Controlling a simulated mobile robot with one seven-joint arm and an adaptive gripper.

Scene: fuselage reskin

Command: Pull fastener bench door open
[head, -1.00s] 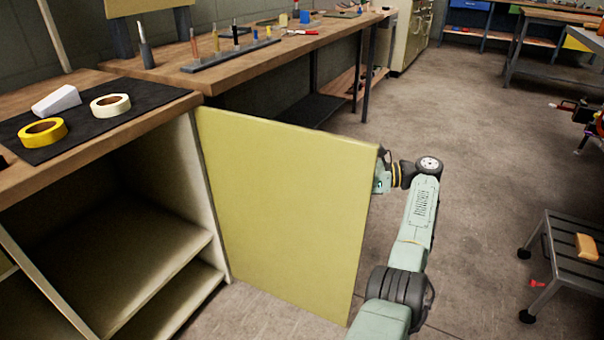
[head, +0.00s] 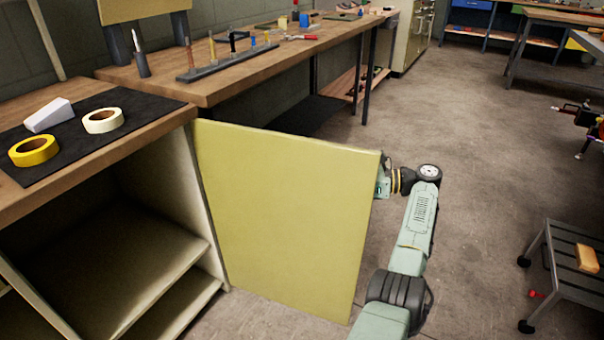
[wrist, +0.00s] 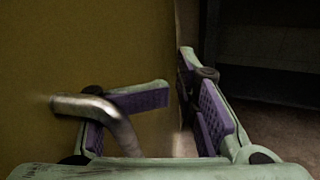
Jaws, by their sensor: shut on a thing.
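The yellow-green bench door (head: 285,220) stands swung well out from the cabinet, hinged at its left edge, with the shelves inside exposed. My gripper (head: 383,182) is at the door's outer edge on its far side, partly hidden by the panel. In the wrist view, my gripper (wrist: 176,85) has purple-padded fingers, one crossing behind the bent metal handle (wrist: 90,105) and the other to the right near the door's edge. It is shut on the handle; the exact contact is partly hidden. The door face (wrist: 80,60) fills the left of that view.
The bench top (head: 150,120) holds a black mat with yellow tape (head: 34,150), cream tape (head: 103,120) and a white wedge (head: 48,115). A grey stool-like cart (head: 570,270) stands at the right. Open floor (head: 470,170) lies right of the door.

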